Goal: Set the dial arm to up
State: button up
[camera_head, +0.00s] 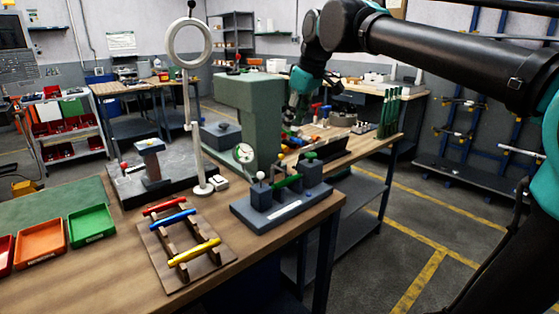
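A small round dial (243,153) with a white face shows at the foot of the green press-like machine (250,105). It has small coloured marks, but its pointer or arm is too small to read. I cannot tell whether the dial belongs to the machine or stands before it. My gripper (289,117) hangs at the right side of the machine, apart from the dial in the picture and to its upper right. The gripper is small and dark here, so its fingers are unclear.
A ring lamp (187,45) on a white pole stands left of the machine. A grey fixture (288,209) with knobs stands at the bench's front right. A wooden rack (205,250) holds coloured bars. Trays (92,224) lie left. Bare wood (110,292) shows in front.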

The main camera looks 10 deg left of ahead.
aim_at(280, 159)
jog(key=x, duration=1.7)
jog(key=shift+s+a, duration=0.15)
jog(key=shift+a, duration=0.15)
jog(key=shift+r, duration=0.1)
grip_shut()
